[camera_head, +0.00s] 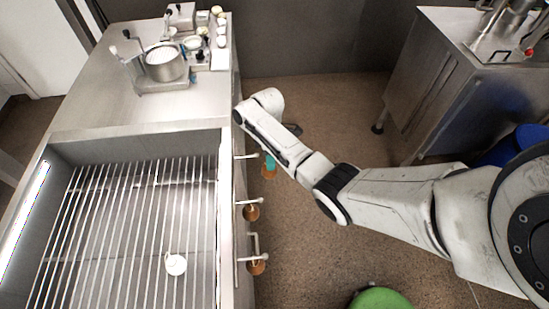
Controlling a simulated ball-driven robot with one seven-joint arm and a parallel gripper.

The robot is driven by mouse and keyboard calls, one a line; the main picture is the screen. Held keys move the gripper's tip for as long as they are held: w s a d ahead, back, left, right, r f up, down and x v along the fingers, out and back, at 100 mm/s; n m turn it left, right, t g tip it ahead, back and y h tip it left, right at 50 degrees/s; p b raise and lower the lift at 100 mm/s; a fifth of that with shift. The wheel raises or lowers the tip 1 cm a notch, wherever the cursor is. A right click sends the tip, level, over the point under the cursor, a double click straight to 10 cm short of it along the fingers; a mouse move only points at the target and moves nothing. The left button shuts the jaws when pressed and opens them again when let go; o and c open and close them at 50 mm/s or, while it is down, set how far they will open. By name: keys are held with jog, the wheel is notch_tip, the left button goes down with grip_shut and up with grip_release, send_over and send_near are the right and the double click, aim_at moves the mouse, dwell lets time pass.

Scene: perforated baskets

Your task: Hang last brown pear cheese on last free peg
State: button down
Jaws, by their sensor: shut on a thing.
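A brown pear cheese (268,174) shows just below my forearm, beside the upper peg (247,156) on the basin's right side. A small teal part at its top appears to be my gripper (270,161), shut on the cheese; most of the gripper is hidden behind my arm. I cannot tell whether the cheese touches the peg. A second brown cheese (251,213) hangs at the middle peg (246,202). A third brown cheese (256,267) hangs at the lower peg (246,259).
The metal basin (226,190) holds a rack of bars (120,220) with a small white pear-shaped thing (176,264) on it. A pot (165,66) and jars stand on the counter behind. A steel cabinet (437,85) and blue bin (496,157) stand right.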

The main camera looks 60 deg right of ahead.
aim_at(248, 156)
jog(key=w+a+b, duration=0.3)
jog(key=w+a, duration=0.1)
jog(key=w, duration=0.1)
jog(key=shift+w+f+b, duration=0.3)
jog(key=shift+f+b, duration=0.05)
jog(key=shift+f, duration=0.1)
dwell(0.5)
jog(key=shift+a, duration=0.15)
dwell(0.5)
jog(key=c, duration=0.6)
grip_release()
jog(key=shift+o, duration=0.2)
